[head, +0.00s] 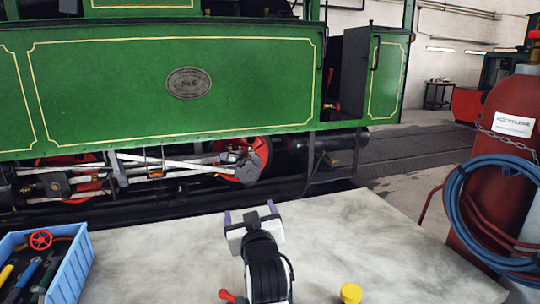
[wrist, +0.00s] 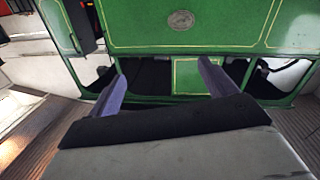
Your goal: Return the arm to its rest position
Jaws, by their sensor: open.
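My gripper (head: 250,213) is above the pale worktop (head: 355,235) at its middle, with its two purple fingers spread apart and nothing between them. The fingers also show wide apart in the wrist view (wrist: 163,78), pointing toward the green steam tram (head: 240,80). The tram's side with its oval plate (head: 188,83) stands beyond the worktop, and the plate also shows in the wrist view (wrist: 181,20). My arm hides part of the worktop below the gripper.
A blue crate (head: 72,270) of tools with a red handwheel (head: 40,239) is at the left. A yellow object (head: 351,293) and a red-ended object (head: 227,295) are near the front. A red cylinder (head: 503,110) with blue hose (head: 456,215) stands right. The worktop's right middle is clear.

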